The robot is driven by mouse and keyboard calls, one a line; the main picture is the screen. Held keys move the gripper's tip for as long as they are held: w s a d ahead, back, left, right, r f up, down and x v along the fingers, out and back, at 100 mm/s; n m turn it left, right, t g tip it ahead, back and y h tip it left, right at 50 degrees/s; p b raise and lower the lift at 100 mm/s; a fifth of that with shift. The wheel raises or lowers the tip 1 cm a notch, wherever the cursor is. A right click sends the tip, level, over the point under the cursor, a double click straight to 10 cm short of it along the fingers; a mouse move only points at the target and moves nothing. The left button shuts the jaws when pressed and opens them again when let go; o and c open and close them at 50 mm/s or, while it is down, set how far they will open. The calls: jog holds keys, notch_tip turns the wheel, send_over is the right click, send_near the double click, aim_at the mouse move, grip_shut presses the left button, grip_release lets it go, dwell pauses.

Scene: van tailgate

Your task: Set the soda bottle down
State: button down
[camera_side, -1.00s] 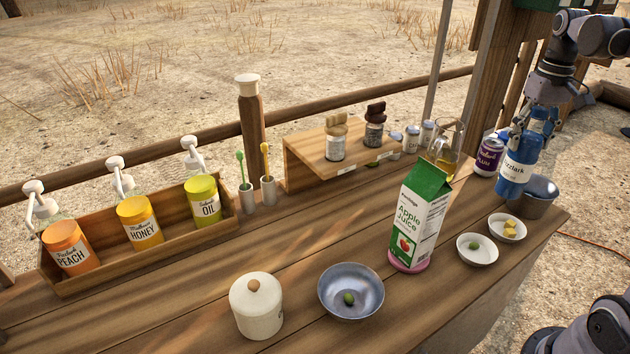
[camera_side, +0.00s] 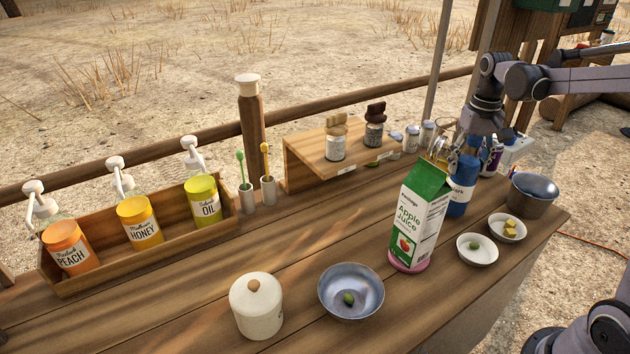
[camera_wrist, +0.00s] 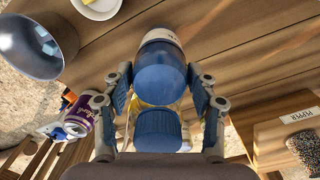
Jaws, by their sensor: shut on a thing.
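The soda bottle (camera_side: 463,184) is blue with a pale label band. In the side view it is upright behind the green and white apple juice carton (camera_side: 424,212), which hides part of it. My gripper (camera_side: 467,148) is shut on its upper part from above. In the wrist view the bottle (camera_wrist: 160,68) sits between the two fingers of my gripper (camera_wrist: 160,95). Its base is low by the wooden counter (camera_side: 340,235); I cannot tell whether it touches.
A purple plum can (camera_wrist: 80,116) and a metal bowl (camera_side: 533,194) stand right of the bottle. A glass jug (camera_side: 437,148) is close behind it. Two small white dishes (camera_side: 477,259) (camera_side: 519,237) lie in front. A wooden riser (camera_side: 300,160) with jars is to the left.

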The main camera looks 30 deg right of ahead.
aim_at(476, 138)
jog(key=shift+f, duration=0.65)
jog(key=shift+c, duration=2)
grip_release()
notch_tip(476, 138, up, 12)
jog(key=shift+a+r, duration=0.1)
jog(key=shift+r, duration=0.05)
jog(key=shift+f, duration=6.05)
jog(key=shift+r, duration=0.15)
